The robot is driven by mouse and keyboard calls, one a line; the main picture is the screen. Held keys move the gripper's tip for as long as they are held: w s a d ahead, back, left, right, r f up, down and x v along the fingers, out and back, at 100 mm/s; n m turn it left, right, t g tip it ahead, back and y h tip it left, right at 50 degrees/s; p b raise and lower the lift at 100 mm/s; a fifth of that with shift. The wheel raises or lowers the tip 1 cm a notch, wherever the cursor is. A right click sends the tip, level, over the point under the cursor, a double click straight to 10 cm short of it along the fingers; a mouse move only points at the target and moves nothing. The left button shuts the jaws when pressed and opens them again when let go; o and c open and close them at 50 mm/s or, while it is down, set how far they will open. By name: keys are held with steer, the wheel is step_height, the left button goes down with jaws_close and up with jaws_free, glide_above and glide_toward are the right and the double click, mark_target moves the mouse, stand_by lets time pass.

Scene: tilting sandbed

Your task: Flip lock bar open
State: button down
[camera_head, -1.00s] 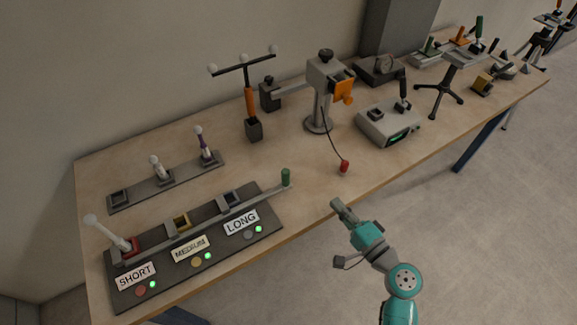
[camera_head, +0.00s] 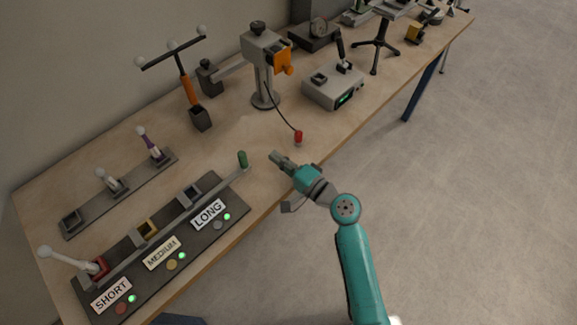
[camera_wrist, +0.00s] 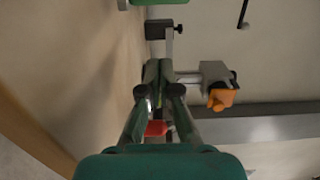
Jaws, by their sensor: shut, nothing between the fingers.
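The lock bar (camera_head: 165,224) is a long grey bar lying across the dark panel, over the red, yellow and grey sockets. Its green handle (camera_head: 242,159) stands upright at the right end, past the LONG label. A green piece at the top of the wrist view (camera_wrist: 160,2) looks like this handle. My gripper (camera_head: 278,158) is shut and empty. It is just right of the green handle, apart from it, above the table's front part. In the wrist view the fingers (camera_wrist: 165,70) are together. A white-knobbed probe (camera_head: 70,258) stands tilted in the red socket.
A red-tipped cable end (camera_head: 298,138) hangs just behind my gripper from the grey stand (camera_head: 264,75) with an orange part. A rack (camera_head: 120,196) with two probes lies behind the panel. A grey box (camera_head: 333,88) stands farther right. The table's front edge is below my arm.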

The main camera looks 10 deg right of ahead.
mark_target(246, 163)
steer(key=x, duration=0.3)
steer(key=shift+w+a, duration=0.1)
steer(key=shift+a, duration=0.05)
steer(key=shift+s+a, duration=0.35)
steer(key=shift+a, duration=0.2)
steer(key=shift+s+a, duration=0.3)
steer(key=shift+a, duration=0.25)
steer(key=shift+s+a, duration=0.25)
steer(key=shift+a, duration=0.35)
steer(key=shift+s+a, duration=0.4)
steer(key=shift+a, duration=0.2)
steer(key=shift+s+a, duration=0.4)
steer(key=shift+a, duration=0.2)
